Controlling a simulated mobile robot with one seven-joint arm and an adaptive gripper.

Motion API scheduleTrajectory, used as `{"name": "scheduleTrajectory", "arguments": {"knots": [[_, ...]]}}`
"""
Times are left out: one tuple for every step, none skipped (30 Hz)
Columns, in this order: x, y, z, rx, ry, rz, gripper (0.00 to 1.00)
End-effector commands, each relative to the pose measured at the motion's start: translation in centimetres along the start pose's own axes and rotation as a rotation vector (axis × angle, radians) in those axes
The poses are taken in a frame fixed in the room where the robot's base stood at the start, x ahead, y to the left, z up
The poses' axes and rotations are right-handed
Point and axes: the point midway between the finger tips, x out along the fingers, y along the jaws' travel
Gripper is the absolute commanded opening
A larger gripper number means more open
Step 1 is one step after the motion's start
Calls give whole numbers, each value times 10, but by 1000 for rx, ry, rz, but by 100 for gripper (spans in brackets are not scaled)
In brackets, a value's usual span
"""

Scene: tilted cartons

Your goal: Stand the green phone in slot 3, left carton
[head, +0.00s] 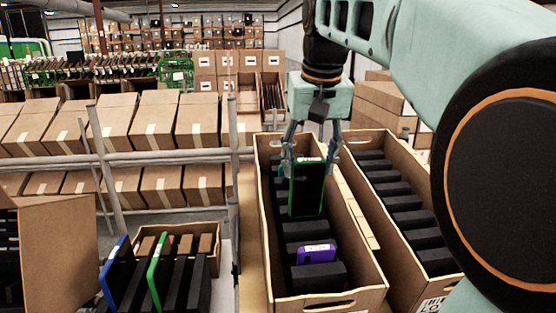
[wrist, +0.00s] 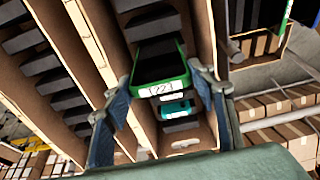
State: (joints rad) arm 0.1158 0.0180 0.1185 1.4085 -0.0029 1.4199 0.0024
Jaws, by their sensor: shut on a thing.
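My gripper (head: 309,168) is shut on a dark phone with a green edge, the green phone (head: 307,192). It holds the phone close to upright over the left carton (head: 262,208). A purple phone (head: 317,254) stands between front dividers of the left carton. A teal phone (wrist: 175,108) shows beyond the held phone in the wrist view. Slot numbers are not readable.
The right carton (head: 375,240) stands alongside with black dividers and no phone visible. At lower left, a rack holds a blue-edged phone (head: 115,272) and another green-edged phone (head: 157,271). A metal-railed shelf (head: 170,157) of boxes stands behind. My arm covers the upper right.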

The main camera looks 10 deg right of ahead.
Motion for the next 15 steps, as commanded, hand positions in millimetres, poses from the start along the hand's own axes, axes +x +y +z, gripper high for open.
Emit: {"name": "scheduleTrajectory", "arguments": {"knots": [[6,0,1,0,1,0,30],[8,0,1,0,1,0,30],[10,0,1,0,2,0,30],[12,0,2,0,2,0,30],[14,0,2,0,2,0,30],[17,0,2,0,1,0,30],[20,0,2,0,1,0,30],[22,0,3,0,1,0,30],[24,0,3,0,0,0,30],[27,0,4,0,0,0,30],[29,0,4,0,0,0,30],[32,0,4,0,0,0,30],[34,0,4,0,0,0,30],[36,0,5,0,0,0,30],[38,0,5,0,0,0,30]]}}
